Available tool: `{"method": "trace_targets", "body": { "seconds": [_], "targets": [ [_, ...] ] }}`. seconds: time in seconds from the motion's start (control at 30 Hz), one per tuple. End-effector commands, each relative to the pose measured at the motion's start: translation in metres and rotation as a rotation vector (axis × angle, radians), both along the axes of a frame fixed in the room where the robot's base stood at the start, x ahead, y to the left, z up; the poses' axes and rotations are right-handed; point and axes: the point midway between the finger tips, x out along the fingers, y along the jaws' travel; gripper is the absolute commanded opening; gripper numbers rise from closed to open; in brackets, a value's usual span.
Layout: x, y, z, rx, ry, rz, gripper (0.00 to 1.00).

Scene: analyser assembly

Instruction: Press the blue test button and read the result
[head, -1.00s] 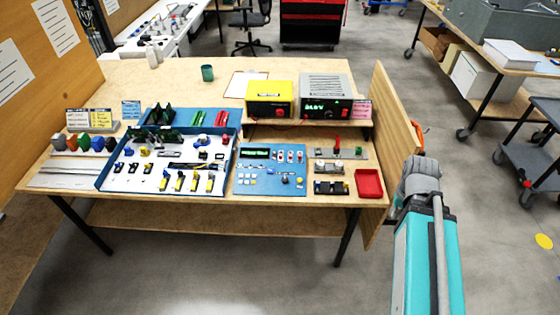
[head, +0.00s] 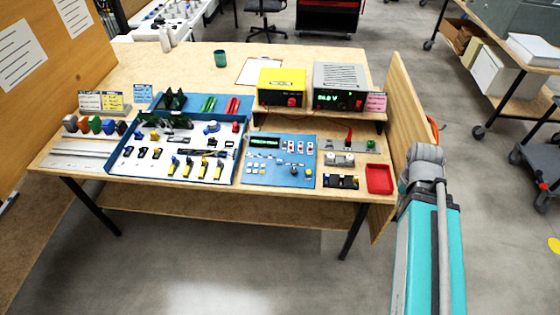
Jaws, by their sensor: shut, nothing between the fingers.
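The blue analyser panel (head: 252,183) lies on the front right part of the workbench in the head view. It has a dark display (head: 265,141) with green characters too small to read. Small white and blue buttons, red-and-white switches, a grey knob and a yellow button sit below and beside the display. Which small button is the blue test button I cannot tell for sure. My gripper is not in view; only part of my own arm shows at the right, apart from the panel.
A blue-rimmed parts tray (head: 107,168) stands left of the panel, and a red bin (head: 379,179) to its right. A yellow box (head: 282,79) and a grey meter (head: 340,76) stand on a shelf behind. A wooden side board (head: 411,115) edges the bench's right end.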

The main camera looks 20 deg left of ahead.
Motion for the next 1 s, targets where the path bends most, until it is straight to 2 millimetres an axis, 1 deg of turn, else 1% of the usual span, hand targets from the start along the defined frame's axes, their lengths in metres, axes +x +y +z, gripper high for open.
{"method": "trace_targets", "body": {
  "seconds": [0.17,0.27,0.47,0.57,0.77,0.97,1.0],
  "targets": [
    [0.020,0.016,-0.012,-0.055,-0.020,0.010,0.00],
    [0.034,0.030,-0.019,-0.101,-0.041,0.011,0.00],
    [0.068,0.070,-0.033,-0.207,-0.110,0.016,0.00],
    [0.084,0.094,-0.039,-0.257,-0.155,0.020,0.00],
    [0.112,0.148,-0.048,-0.343,-0.260,0.030,0.00],
    [0.134,0.210,-0.055,-0.410,-0.382,0.044,0.00],
    [0.137,0.224,-0.056,-0.420,-0.409,0.049,0.00]
  ]
}}
